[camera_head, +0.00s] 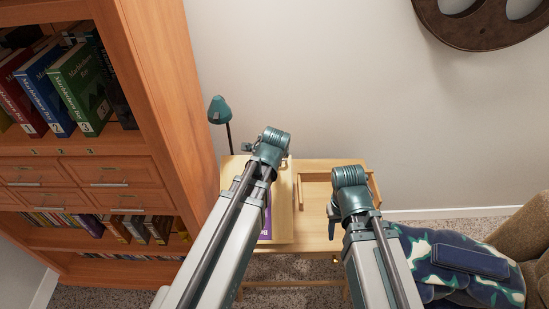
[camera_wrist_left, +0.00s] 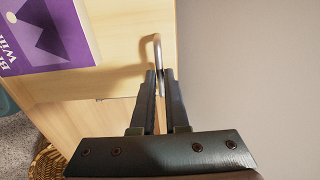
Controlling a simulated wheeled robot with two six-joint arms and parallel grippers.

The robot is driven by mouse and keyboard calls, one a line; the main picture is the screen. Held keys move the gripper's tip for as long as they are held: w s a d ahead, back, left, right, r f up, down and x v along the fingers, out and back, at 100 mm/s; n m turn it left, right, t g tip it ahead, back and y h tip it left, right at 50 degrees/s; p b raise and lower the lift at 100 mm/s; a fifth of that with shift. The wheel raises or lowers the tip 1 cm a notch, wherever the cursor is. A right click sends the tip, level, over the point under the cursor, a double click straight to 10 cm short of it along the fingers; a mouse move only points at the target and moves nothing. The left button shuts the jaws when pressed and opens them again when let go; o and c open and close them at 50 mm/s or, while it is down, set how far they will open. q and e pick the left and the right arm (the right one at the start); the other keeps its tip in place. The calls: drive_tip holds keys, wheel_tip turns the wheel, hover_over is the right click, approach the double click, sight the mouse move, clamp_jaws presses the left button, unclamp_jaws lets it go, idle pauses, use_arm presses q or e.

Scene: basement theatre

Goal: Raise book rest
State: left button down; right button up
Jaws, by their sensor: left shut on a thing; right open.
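The light wooden desk (camera_head: 315,238) stands against the wall, with a flat board (camera_head: 283,210) on its left part. I take this board to be the book rest; it also shows in the left wrist view (camera_wrist_left: 118,28). A purple book (camera_wrist_left: 45,35) lies on it, partly hidden by my left arm in the head view. A thin bent metal handle (camera_wrist_left: 156,48) stands at the board's edge. My left gripper (camera_wrist_left: 160,76) is shut on this handle. My right gripper (camera_head: 334,222) is open and empty over the right part of the desk.
A tall bookcase (camera_head: 160,80) stands close on the left. A green lamp (camera_head: 220,110) is at the desk's back left. A blue patterned cover (camera_head: 450,265) lies at the right. A wicker basket (camera_wrist_left: 46,162) shows below the desk.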

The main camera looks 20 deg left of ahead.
use_arm(q)
drive_tip(key=shift+s+d+f, duration=0.15)
drive_tip(key=shift+s, duration=0.15)
drive_tip(key=c, duration=0.9)
unclamp_jaws()
drive_tip(key=shift+c, duration=0.2)
drive_tip(key=shift+w, duration=0.1)
drive_tip(key=shift+r+p, duration=0.55)
drive_tip(key=p+v, duration=1)
drive_tip(key=v, duration=0.3)
drive_tip(key=shift+f+p, duration=0.15)
drive_tip(key=shift+p, duration=0.2)
